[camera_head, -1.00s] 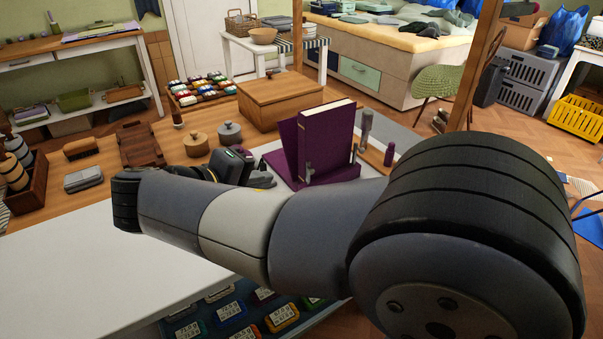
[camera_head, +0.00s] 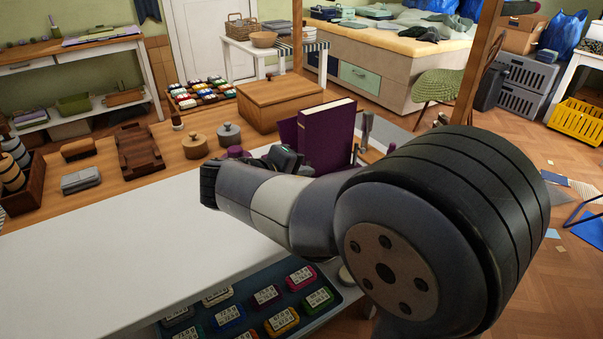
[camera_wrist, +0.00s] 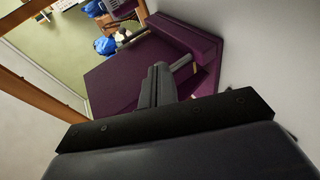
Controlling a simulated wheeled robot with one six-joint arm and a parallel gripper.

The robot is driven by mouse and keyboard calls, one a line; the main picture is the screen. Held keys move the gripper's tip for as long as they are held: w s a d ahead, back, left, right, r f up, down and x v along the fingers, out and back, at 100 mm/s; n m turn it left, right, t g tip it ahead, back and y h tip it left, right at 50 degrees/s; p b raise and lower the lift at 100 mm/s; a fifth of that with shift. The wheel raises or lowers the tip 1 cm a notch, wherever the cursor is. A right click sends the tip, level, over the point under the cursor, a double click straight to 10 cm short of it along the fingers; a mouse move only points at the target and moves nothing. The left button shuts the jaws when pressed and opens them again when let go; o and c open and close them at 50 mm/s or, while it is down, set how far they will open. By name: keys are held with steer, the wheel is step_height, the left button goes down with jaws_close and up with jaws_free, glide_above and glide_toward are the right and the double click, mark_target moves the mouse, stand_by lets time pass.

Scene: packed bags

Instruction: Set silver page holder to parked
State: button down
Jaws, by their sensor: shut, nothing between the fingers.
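A purple book (camera_head: 328,140) with pale page edges stands upright on a purple stand, whose back panel (camera_head: 287,132) shows at the book's left. A silver upright page holder (camera_head: 366,126) shows at the book's right edge. In the wrist view the purple stand and book (camera_wrist: 120,78) fill the middle, with one silver bar (camera_wrist: 183,62) close beside my fingertips and another farther off. I cannot tell whether my fingers touch the near bar. My gripper (camera_wrist: 158,75) is shut and empty in front of the stand. In the head view my arm hides the stand's lower front.
A wooden box (camera_head: 280,103) stands behind the stand. Two round lidded pots (camera_head: 230,134) and a dark wooden rack (camera_head: 138,150) are to the left. The white surface (camera_head: 130,245) in front is clear. A tray of coloured labelled tins (camera_head: 265,295) lies below its edge.

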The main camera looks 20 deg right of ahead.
steer(key=shift+r, duration=0.1)
steer(key=shift+d+r+y+p, duration=0.15)
steer(key=shift+y+p, duration=0.15)
steer(key=shift+p, duration=0.2)
